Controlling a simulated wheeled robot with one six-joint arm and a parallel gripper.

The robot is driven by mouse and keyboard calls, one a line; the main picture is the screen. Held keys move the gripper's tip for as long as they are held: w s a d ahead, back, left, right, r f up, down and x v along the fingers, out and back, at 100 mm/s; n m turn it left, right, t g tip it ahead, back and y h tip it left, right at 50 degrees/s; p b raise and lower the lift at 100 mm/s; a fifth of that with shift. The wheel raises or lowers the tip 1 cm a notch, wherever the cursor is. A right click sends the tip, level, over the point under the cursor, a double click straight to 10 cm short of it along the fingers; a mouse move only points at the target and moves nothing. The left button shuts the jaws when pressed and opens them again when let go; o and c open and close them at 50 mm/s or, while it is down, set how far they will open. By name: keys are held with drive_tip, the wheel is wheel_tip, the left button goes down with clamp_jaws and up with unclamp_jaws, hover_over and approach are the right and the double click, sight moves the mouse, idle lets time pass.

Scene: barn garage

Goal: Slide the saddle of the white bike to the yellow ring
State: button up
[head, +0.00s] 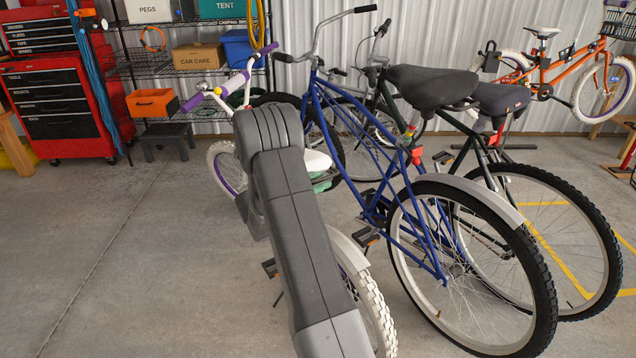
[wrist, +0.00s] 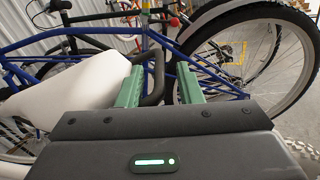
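The white bike (head: 372,305) stands behind my arm, which hides most of its frame. Its white saddle (head: 317,161) shows just right of my arm in the head view; it also fills the left of the wrist view (wrist: 70,98). A dark curved bar (wrist: 157,72) shows beside the saddle, in line with the gap between my fingers. My gripper (wrist: 160,88) has its green fingers apart, with the left finger close to the saddle; whether it touches is unclear. The white bike's seat post and any yellow ring on it are hidden.
A blue bike (head: 333,120) stands close on the right, with coloured bands (head: 408,133) on its seat post. A dark bike (head: 490,165) stands beyond it. A red tool chest (head: 60,90) and shelving stand at back left. The floor at left is clear.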

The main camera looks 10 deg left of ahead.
clamp_jaws()
drive_tip(key=shift+f, duration=0.1)
drive_tip(key=f, duration=0.1)
drive_tip(key=b, duration=0.1)
drive_tip(key=w+f, duration=0.1)
drive_tip(key=shift+a+f+b, duration=0.25)
drive_tip(key=shift+f+b, duration=0.05)
drive_tip(key=shift+f, duration=0.05)
unclamp_jaws()
drive_tip(key=shift+s, duration=0.1)
